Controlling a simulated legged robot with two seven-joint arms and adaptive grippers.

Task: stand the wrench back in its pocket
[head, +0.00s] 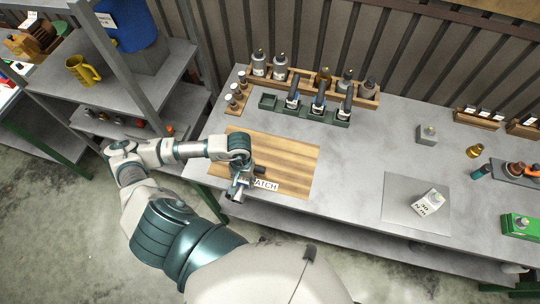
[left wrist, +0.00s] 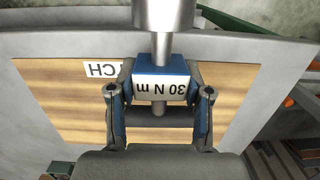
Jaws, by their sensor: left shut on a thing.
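My left gripper (head: 240,190) is over the front left part of the wooden board. In the left wrist view my left gripper (left wrist: 160,105) is shut on the wrench (left wrist: 160,68), which has a blue block, a steel shaft and a white label reading "30 N m". In the head view the wrench is mostly hidden by the gripper. The dark green rack (head: 280,108) stands at the back of the bench. Its leftmost pocket (head: 268,101) looks empty; three dark tools with white labels stand in the others. My right gripper is not in view.
The wooden board (head: 290,155) has a partly covered label ending in "ATCH". A wooden rack (head: 300,78) of bottles stands behind the green rack. A grey mat (head: 400,205) with a white labelled block (head: 429,203) lies to the right. The bench between is clear.

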